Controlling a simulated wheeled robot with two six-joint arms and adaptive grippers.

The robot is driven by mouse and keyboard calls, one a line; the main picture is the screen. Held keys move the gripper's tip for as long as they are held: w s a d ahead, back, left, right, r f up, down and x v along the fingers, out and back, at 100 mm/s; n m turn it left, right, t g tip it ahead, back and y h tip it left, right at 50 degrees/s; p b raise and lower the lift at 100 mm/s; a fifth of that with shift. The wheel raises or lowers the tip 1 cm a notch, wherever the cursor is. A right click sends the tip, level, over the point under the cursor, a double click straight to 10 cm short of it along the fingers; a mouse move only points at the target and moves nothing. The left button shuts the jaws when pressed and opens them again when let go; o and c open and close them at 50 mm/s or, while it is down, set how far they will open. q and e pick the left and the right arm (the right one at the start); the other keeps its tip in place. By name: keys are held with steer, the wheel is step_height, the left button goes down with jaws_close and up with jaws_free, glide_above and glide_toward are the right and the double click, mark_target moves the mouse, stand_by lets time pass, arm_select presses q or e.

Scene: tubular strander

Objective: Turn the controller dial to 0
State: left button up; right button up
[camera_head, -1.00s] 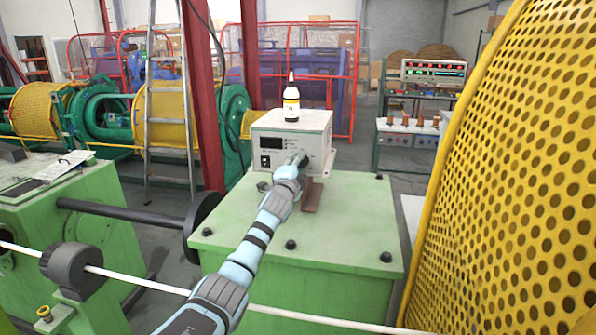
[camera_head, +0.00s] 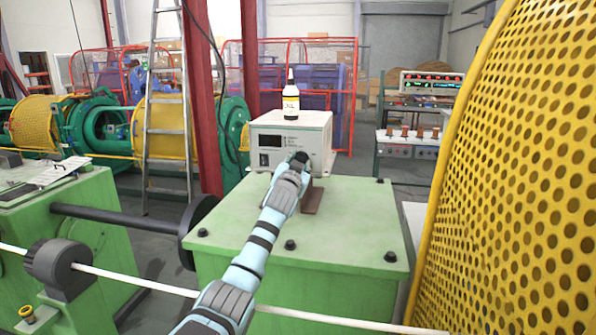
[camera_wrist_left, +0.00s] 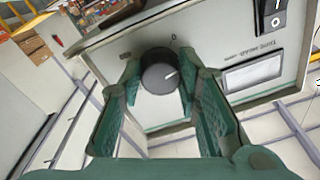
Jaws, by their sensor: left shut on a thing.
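The controller (camera_head: 262,139) is a white box on a green machine top. Its dial (camera_wrist_left: 160,70) is a black knob with a white pointer line, seen in the left wrist view. The pointer points right and slightly up in that view. A small mark that looks like 0 sits above the dial, and another mark lies to its upper left. My left gripper (camera_wrist_left: 158,82) has its two green fingers on either side of the dial and is shut on it. In the head view my left gripper (camera_head: 299,163) covers the dial. My right gripper is not in view.
A dropper bottle (camera_head: 291,102) stands on the controller. The green machine top (camera_head: 340,225) around it is mostly clear, with black bolts near its edges. A yellow perforated guard (camera_head: 520,190) rises at the right. A white cable (camera_head: 120,279) crosses in front.

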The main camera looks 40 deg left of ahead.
arm_select(q)
steer(key=shift+d+f+n+g+b, duration=0.15)
steer(key=shift+n+b, duration=0.7)
steer(key=shift+n, duration=0.9)
steer(key=shift+a+f+n+g+b, duration=0.2)
steer(key=shift+n+b, duration=0.6)
steer(key=shift+n, duration=0.95)
steer(key=shift+r, duration=0.1)
steer(key=o, duration=1.2)
steer(key=shift+r, duration=0.1)
steer(key=shift+s+d, duration=0.1)
steer(key=shift+d, duration=0.1)
steer(key=v, duration=1.1)
steer(key=shift+s+d, duration=0.3)
